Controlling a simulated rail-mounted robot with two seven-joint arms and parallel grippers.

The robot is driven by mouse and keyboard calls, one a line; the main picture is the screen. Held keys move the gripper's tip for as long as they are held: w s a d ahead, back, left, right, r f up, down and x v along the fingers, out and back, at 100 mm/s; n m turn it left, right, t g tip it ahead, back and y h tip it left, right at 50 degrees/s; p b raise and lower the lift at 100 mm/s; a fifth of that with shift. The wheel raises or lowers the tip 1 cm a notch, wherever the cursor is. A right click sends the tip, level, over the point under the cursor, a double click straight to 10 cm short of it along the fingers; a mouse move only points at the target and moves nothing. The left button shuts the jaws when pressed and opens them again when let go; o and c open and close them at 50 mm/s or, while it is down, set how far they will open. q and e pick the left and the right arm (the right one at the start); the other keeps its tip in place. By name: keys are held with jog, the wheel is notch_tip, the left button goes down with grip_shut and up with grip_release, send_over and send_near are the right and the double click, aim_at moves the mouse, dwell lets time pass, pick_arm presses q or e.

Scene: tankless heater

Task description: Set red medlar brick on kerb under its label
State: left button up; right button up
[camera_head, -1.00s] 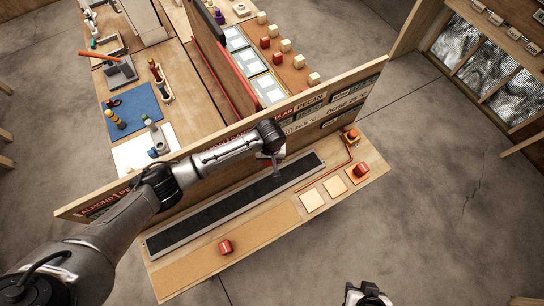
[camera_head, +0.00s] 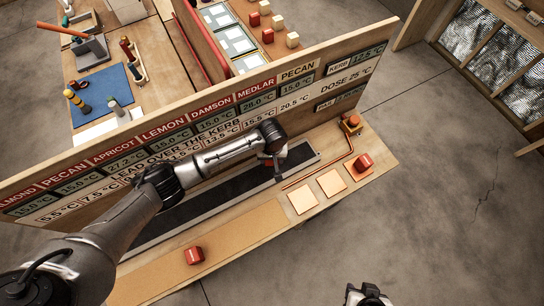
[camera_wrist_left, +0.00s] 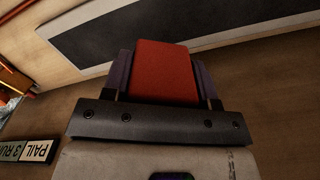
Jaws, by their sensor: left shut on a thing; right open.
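My left gripper (camera_head: 274,168) is shut on a red brick (camera_wrist_left: 165,72), which fills the space between its fingers in the left wrist view. In the head view it hangs over the right part of a long dark strip (camera_head: 190,198) in front of the label board; the brick is mostly hidden there. I cannot tell whether the brick touches the strip. A red MEDLAR label (camera_head: 255,92) is on the board's top row, between DAMSON and PECAN. My right gripper (camera_head: 368,296) is open and empty at the bottom edge, over the floor.
The upright label board (camera_head: 345,73) stands close behind the dark strip. A red brick (camera_head: 194,256) sits on the front cork strip, another (camera_head: 362,162) on an orange pad at right. An orange-topped fixture (camera_head: 351,123) stands at the right end.

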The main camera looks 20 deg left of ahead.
aim_at(272, 169)
pick_arm(q)
jog(key=shift+f, duration=0.15)
dwell(0.3)
jog(key=shift+p, duration=0.55)
jog(key=shift+f+b, duration=1.2)
jog(key=shift+f, duration=1.85)
jog(key=shift+f+b, duration=0.3)
jog(key=shift+f, duration=0.15)
jog(key=o, duration=1.1)
jog(key=shift+o, duration=0.2)
